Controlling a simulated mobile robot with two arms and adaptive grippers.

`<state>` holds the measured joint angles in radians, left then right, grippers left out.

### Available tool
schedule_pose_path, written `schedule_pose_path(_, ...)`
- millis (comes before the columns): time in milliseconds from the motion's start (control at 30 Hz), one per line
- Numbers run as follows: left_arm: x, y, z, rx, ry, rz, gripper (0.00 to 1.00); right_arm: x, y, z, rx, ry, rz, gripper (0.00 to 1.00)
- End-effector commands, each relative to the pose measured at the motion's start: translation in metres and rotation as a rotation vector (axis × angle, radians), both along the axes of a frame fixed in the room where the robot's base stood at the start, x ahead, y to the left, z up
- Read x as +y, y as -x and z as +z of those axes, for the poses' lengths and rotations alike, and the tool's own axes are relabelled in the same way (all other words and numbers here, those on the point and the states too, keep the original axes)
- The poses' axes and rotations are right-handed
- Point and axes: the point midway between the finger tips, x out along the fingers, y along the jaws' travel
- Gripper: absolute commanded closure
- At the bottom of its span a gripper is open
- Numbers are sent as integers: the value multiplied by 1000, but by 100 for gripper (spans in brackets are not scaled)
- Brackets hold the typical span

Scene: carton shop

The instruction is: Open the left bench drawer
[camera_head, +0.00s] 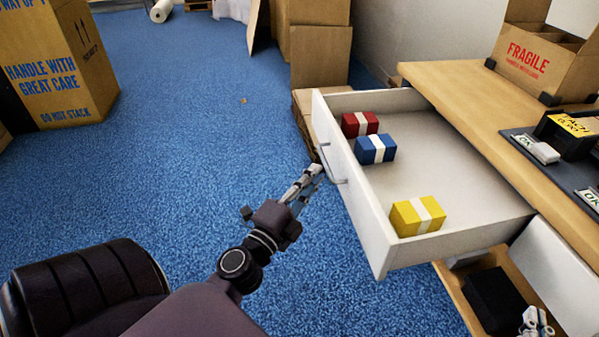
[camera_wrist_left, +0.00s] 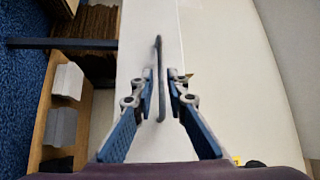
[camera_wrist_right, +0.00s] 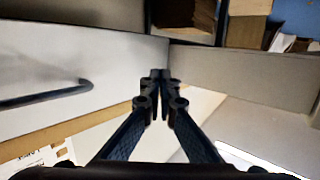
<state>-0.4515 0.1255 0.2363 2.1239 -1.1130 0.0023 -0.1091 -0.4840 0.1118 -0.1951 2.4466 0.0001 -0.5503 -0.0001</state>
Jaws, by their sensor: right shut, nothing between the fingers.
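The white left bench drawer (camera_head: 362,215) stands pulled far out from under the wooden bench top. Inside it lie a red box (camera_head: 360,123), a blue box (camera_head: 375,149) and a yellow box (camera_head: 417,215), each with a white band. Its bar handle (camera_head: 333,166) is on the front panel. My left gripper (camera_head: 316,171) is just in front of the handle. In the left wrist view its fingers are apart, with the handle (camera_wrist_left: 160,80) showing between them; contact is unclear. My right gripper (camera_wrist_right: 159,75) is shut and empty; in the head view it is at the lower right edge.
The bench top (camera_head: 470,95) carries a FRAGILE carton (camera_head: 528,58) and dark trays. A black box (camera_head: 495,300) sits on a shelf below the drawer. Cartons (camera_head: 318,55) stand behind the drawer, a large one (camera_head: 55,70) at far left.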

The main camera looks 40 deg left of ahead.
Motion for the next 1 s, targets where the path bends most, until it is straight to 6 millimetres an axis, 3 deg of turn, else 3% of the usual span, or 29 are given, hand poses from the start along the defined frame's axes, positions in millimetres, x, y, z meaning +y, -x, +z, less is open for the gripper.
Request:
schedule_pose_path(200,-4,34,-6,2,4,3,86,0,0,0,0,0,0,100)
schedule_pose_path(400,-7,55,-8,2,3,1,86,0,0,0,0,0,0,100)
schedule_pose_path(1000,-9,63,-9,0,-1,-1,86,0,0,0,0,0,-1,100)
